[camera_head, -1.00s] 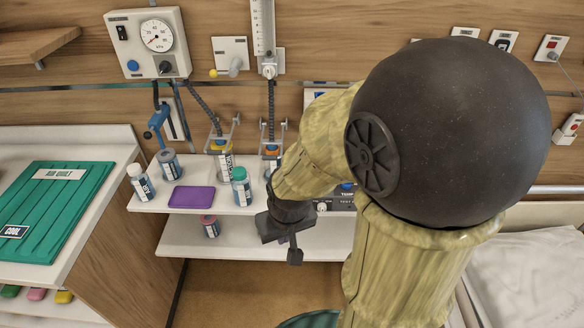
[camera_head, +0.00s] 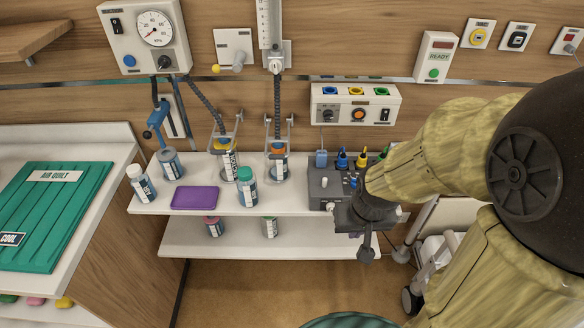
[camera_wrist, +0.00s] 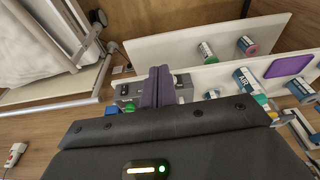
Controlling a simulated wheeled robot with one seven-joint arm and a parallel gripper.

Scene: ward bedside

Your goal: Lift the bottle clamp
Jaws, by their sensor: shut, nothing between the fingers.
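I cannot tell which is the task's bottle clamp. A grey hose runs up from each bottle. My gripper (camera_head: 367,252) hangs at the shelf's front edge, right of and nearer than both clamps, apart from them. Its fingers are together and empty; they also show in the wrist view (camera_wrist: 156,78).
On the upper shelf (camera_head: 310,225) are a teal-capped bottle (camera_head: 247,187), a white-capped bottle (camera_head: 141,184), a purple pad (camera_head: 195,198) and a grey box (camera_head: 325,182) with colored plugs behind my gripper. A lower shelf (camera_head: 200,245) holds two small bottles.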

